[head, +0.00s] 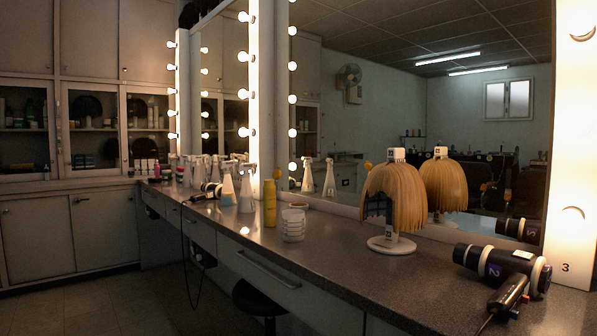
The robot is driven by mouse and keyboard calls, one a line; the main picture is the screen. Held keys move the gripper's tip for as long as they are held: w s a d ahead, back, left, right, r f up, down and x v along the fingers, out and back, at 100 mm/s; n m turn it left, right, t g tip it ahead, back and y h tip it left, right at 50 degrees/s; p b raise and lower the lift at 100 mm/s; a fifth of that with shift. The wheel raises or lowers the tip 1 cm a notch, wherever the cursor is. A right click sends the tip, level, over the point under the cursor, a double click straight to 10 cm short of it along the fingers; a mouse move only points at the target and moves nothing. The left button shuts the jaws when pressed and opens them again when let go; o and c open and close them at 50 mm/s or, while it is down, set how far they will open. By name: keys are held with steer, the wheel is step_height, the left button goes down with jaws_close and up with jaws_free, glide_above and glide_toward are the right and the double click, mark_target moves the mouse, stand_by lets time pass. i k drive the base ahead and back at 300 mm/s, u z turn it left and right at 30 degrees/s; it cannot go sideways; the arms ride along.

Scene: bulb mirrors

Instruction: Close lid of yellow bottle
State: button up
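The yellow bottle (269,205) stands upright on the dark counter, left of the middle of the head view. A small yellow piece (277,173) sticks up at its top right and looks like its lid, tilted open. The detail is too small to be sure how it is hinged. My gripper is not in view.
A white ribbed cup (293,224) stands close to the bottle's right. White spray bottles (246,190) stand behind and left. A blond wig on a stand (392,205) and a black hair dryer (502,268) are farther right. Mirrors line the back; a stool (262,298) is below.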

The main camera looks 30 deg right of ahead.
mark_target(277, 174)
steer(key=z, duration=0.65)
steer(key=i, duration=1)
steer(key=k, duration=1)
steer(key=u, duration=0.85)
steer(key=i, duration=1)
steer(key=z, duration=0.3)
